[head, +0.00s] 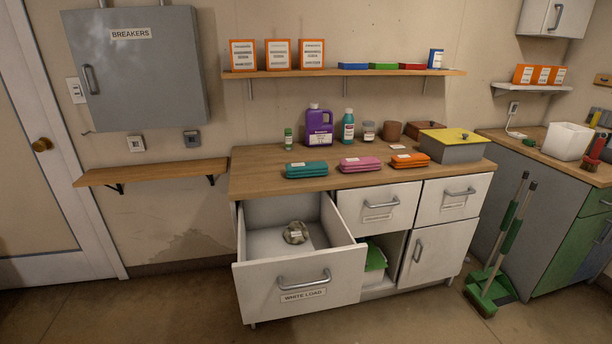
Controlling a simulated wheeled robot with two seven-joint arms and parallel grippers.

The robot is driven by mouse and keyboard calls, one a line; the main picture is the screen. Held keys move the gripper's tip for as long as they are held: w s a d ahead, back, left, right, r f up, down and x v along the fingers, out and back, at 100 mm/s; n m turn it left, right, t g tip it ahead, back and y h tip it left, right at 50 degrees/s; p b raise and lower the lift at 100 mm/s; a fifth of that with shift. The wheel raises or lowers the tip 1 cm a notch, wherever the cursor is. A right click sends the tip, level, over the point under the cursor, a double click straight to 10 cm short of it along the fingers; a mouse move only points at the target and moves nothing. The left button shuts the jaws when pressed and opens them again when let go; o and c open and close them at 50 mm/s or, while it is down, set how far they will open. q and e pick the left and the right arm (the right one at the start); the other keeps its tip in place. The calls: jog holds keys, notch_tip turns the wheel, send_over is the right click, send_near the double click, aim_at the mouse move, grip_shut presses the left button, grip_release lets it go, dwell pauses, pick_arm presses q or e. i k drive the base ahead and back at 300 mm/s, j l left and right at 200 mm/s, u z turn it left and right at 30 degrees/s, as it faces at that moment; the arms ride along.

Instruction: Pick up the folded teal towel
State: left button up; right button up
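The folded teal towel (306,169) lies flat on the wooden countertop (265,182), near its front edge and left of the other towels. A small white label sits on its top. A folded pink towel (361,164) and a folded orange towel (410,160) lie to its right. Neither of my grippers shows in the head view.
Below the teal towel, a drawer labelled "WHITE LOAD" (303,295) stands open, with a crumpled item (296,232) inside. A purple jug (319,128), bottles and a yellow-lidded box (450,147) stand on the counter. The counter's left end is clear.

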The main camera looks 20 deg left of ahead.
aim_at(319, 168)
jog(key=i+l+u, duration=0.25)
jog(key=i, duration=0.3)
jog(key=i+l+u, duration=0.25)
jog(key=i+l, duration=0.2)
jog(key=i+l+u, duration=0.25)
jog(key=i+l, duration=0.25)
jog(key=i+l+u, duration=0.3)
jog(key=l, duration=0.25)
jog(key=i+l+u, duration=0.25)
jog(key=i+l, duration=0.2)
jog(key=l, duration=0.25)
